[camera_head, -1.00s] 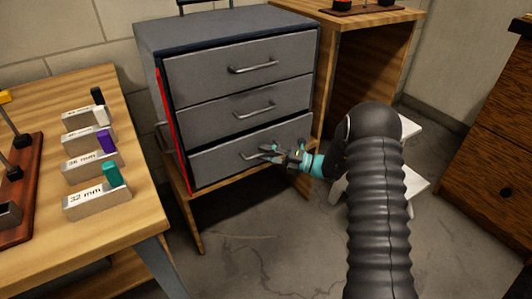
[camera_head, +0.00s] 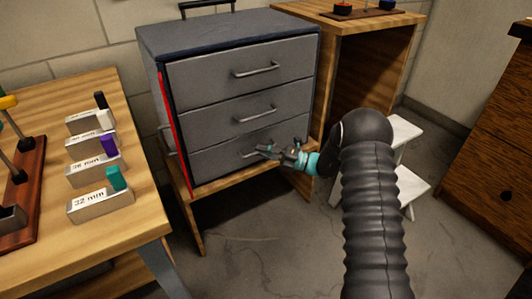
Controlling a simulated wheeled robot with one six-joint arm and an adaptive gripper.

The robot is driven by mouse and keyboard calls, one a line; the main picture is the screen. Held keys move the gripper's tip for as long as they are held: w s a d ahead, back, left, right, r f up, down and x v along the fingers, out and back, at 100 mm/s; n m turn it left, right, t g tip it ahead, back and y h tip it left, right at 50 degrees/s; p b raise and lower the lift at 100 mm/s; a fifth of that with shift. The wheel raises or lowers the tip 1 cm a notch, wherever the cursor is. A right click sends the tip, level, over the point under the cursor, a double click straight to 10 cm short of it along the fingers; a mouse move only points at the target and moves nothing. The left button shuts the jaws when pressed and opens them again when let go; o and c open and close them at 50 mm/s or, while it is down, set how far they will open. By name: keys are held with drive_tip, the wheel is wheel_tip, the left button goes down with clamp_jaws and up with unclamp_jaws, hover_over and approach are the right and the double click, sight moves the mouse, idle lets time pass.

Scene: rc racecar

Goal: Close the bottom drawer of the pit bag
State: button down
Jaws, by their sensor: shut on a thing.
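The grey pit bag (camera_head: 228,35) stands on a low wooden stand and has three stacked drawers, each with a metal bar handle. The bottom drawer (camera_head: 212,166) looks about flush with the two drawers above it; any small gap at its edge is too fine to tell. My gripper (camera_head: 264,151) is at the bottom drawer's front, shut on its handle (camera_head: 246,155). The fingers hide the right part of that handle. The middle drawer (camera_head: 210,125) and top drawer (camera_head: 205,78) look closed.
A wooden table (camera_head: 133,205) on the left holds several labelled blocks with coloured pegs. A wooden cabinet (camera_head: 400,45) stands close at the pit bag's right. A white step stool (camera_head: 408,182) is behind my arm. Open floor lies in front.

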drive_tip(key=c, duration=1.2)
unclamp_jaws()
drive_tip(key=shift+w+a, duration=0.15)
drive_tip(key=shift+a, duration=0.05)
drive_tip(key=shift+d, duration=0.15)
drive_tip(key=v, duration=1.2)
